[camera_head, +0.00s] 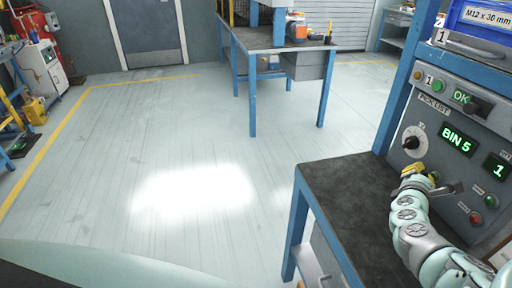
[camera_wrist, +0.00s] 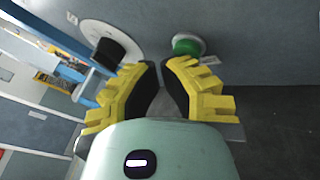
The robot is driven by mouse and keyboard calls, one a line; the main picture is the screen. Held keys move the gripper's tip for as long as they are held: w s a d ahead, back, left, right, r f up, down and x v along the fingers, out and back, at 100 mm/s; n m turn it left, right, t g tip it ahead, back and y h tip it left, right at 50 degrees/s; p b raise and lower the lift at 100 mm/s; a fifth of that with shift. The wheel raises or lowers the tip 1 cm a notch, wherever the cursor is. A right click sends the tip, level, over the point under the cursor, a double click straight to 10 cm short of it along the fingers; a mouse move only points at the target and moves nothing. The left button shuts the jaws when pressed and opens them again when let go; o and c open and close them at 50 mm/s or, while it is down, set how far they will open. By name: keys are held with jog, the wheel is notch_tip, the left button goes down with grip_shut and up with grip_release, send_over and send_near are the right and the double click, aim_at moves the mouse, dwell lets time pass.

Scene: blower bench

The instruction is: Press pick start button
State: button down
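A green button (camera_head: 434,175) sits low on the pick-list panel (camera_head: 419,119), just beside my gripper (camera_head: 428,176). It also shows in the wrist view as a green round button (camera_wrist: 188,44) in a pale collar, beyond the tip of the right-hand finger. My gripper (camera_wrist: 160,72) has yellow fingers with black pads, seems parted by a narrow gap, and holds nothing. I cannot tell whether a finger touches the button or panel. The button's label is too small to read.
A black rotary knob (camera_head: 411,142) is above my gripper, also in the wrist view (camera_wrist: 108,52). A red button (camera_head: 476,218) is lower right. Green displays (camera_head: 457,139) read "BIN 5" and "1". A dark bench top (camera_head: 345,190) lies left of my arm. The floor (camera_head: 150,150) is open.

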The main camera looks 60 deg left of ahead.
jog(key=shift+s+a, duration=0.1)
jog(key=shift+s, duration=0.45)
jog(key=shift+s+a+p, duration=0.2)
jog(key=shift+s+a, duration=0.1)
jog(key=shift+s, duration=0.5)
jog(key=shift+s+a+p, duration=0.2)
jog(key=shift+s+a, duration=0.15)
jog(key=shift+s, duration=0.45)
jog(key=shift+s+a+p, duration=0.2)
jog(key=shift+s+a, duration=0.1)
jog(key=shift+s, duration=0.5)
